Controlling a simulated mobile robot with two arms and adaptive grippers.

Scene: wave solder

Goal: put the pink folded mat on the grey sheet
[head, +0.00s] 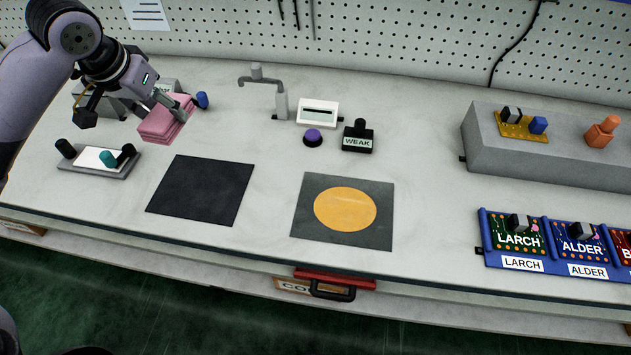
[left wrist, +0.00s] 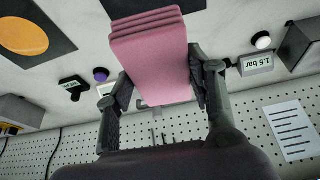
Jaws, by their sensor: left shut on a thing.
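The pink folded mat (head: 158,130) is a stack of several layers at the left of the bench. My left gripper (head: 172,107) is shut on it, with a finger on each side in the left wrist view (left wrist: 158,80). I cannot tell whether the mat is touching the bench or held just above it. A dark grey sheet with an orange disc (head: 380,228) lies flat at the middle front. A plain, nearly black sheet (head: 200,190) lies between it and the mat. My right gripper is not in view.
A white-topped fixture with dark knobs (head: 98,158) stands left of the black sheet. Behind are a grey tap-like post (head: 281,105), a purple button (head: 312,136) and a block labelled WEAK (head: 358,137). Circuit boards in a blue rack (head: 483,225) are at right. Both sheets are clear of objects.

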